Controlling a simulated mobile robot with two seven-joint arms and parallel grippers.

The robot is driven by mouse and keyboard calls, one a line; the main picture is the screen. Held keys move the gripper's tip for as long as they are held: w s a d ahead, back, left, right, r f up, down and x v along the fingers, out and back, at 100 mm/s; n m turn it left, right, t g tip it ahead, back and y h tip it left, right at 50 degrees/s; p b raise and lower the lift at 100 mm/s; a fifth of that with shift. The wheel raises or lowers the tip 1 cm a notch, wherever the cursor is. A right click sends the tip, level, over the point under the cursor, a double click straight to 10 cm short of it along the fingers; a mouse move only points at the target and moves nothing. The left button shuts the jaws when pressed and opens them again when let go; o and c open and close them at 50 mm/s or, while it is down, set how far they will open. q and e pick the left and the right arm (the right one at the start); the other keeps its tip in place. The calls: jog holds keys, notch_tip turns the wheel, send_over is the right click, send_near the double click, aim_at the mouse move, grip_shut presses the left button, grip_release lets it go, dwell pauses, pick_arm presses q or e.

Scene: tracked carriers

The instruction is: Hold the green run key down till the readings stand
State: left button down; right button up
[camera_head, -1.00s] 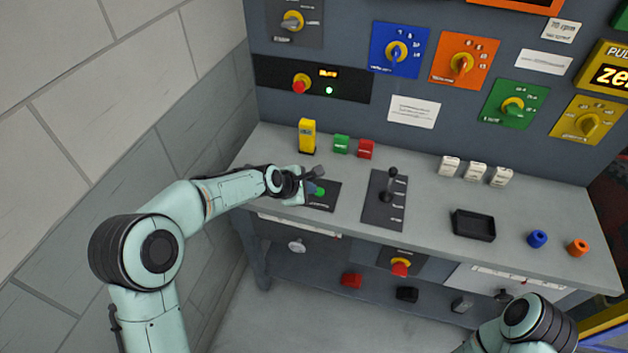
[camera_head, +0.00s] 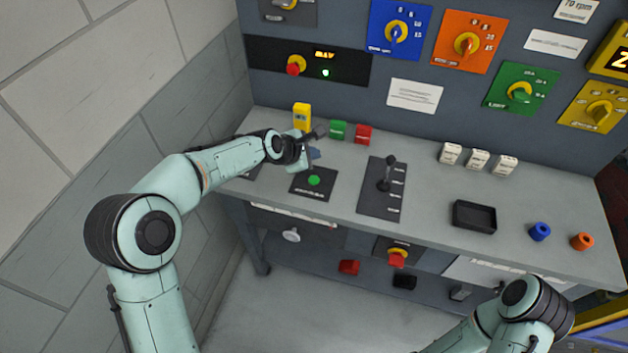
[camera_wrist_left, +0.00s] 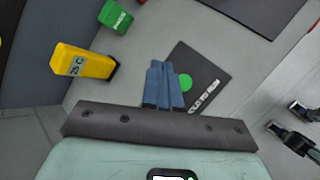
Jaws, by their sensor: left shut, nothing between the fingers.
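The green run key (camera_head: 314,180) is a round green button on a dark plate (camera_head: 327,187) on the bench top. It shows whole in the head view, with nothing on it. In the left wrist view the key (camera_wrist_left: 185,82) sits just right of my fingertips, with "HOLD TO RUN" lettering on its plate. My left gripper (camera_head: 314,156) is shut and empty, with blue fingers (camera_wrist_left: 163,85); it appears apart from the key, just behind it in the head view. A small display (camera_head: 325,54) on the panel has lit text too small to read surely, above a lit green lamp (camera_head: 326,72). My right gripper is out of view.
A yellow block (camera_head: 302,116), a green block (camera_head: 338,130) and a red block (camera_head: 363,134) stand behind my left gripper. A lever (camera_head: 387,175) rises right of the key. A black tray (camera_head: 474,217) lies farther right. A wall stands at the left.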

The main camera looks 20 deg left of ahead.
pick_arm(q)
jog(key=b, duration=0.4)
send_over(312, 182)
notch_tip(312, 182, down, 6)
jog(key=shift+f, duration=0.75)
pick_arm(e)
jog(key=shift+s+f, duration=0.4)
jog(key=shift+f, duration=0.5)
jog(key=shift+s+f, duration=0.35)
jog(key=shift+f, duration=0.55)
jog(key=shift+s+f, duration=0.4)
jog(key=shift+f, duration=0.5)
pick_arm(q)
jog(key=shift+f+b, duration=0.1)
jog(key=shift+b, duration=0.2)
jog(key=shift+f, duration=0.3)
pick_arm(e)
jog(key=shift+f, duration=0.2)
pick_arm(q)
jog(key=shift+f+b, duration=0.45)
jog(key=shift+f, duration=0.15)
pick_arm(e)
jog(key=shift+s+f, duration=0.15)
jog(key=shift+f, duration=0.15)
